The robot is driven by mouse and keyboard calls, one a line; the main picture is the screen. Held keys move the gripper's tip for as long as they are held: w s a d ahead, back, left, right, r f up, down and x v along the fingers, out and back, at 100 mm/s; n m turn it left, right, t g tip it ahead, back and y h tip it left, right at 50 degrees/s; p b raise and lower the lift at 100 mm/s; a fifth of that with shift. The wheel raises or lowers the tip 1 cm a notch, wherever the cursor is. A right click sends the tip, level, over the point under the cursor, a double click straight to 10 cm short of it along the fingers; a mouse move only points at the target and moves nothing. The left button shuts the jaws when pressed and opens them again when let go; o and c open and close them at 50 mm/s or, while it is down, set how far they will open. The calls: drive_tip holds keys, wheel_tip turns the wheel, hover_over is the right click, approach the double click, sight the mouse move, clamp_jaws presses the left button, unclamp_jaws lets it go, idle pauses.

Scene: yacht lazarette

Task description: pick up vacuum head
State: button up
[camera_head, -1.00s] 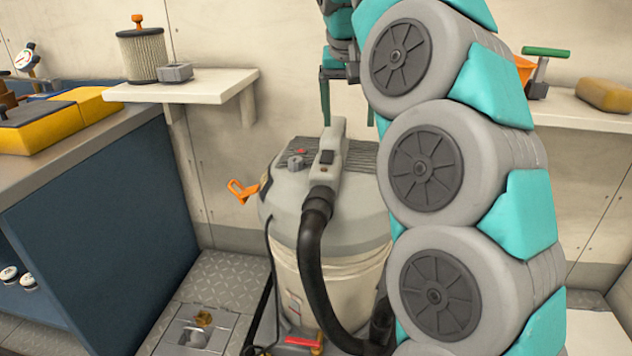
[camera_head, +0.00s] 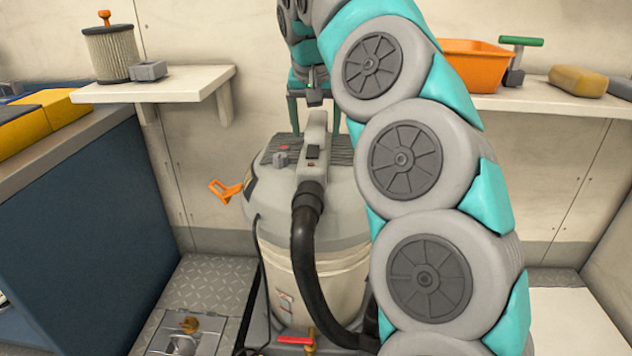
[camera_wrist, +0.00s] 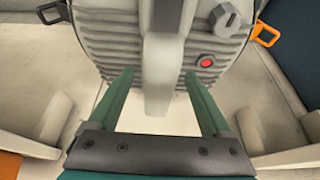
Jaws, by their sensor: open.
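The vacuum head (camera_head: 310,195) is the grey rounded top of a shop vacuum, with a ribbed back, a raised handle, a dark switch, a knob and a red button. It sits on the cream drum (camera_head: 318,285). An orange latch (camera_head: 228,190) sticks out open at its left side. My gripper (camera_head: 313,122) is open above the back of the head, fingers pointing down. In the wrist view my gripper (camera_wrist: 158,85) has the end of the grey handle (camera_wrist: 160,80) between its two green fingers, with gaps on both sides. The head's right side is hidden by my arm.
A black hose (camera_head: 305,255) curves down the drum's front. A shelf (camera_head: 165,88) with a pleated filter (camera_head: 110,52) is at left. The right shelf (camera_head: 545,100) carries an orange bin (camera_head: 472,66) and a sponge (camera_head: 578,81). A blue cabinet (camera_head: 80,220) stands at left.

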drive_tip(key=shift+w+f, duration=0.3)
drive_tip(key=shift+f, duration=0.3)
clamp_jaws()
idle(0.3)
idle(0.8)
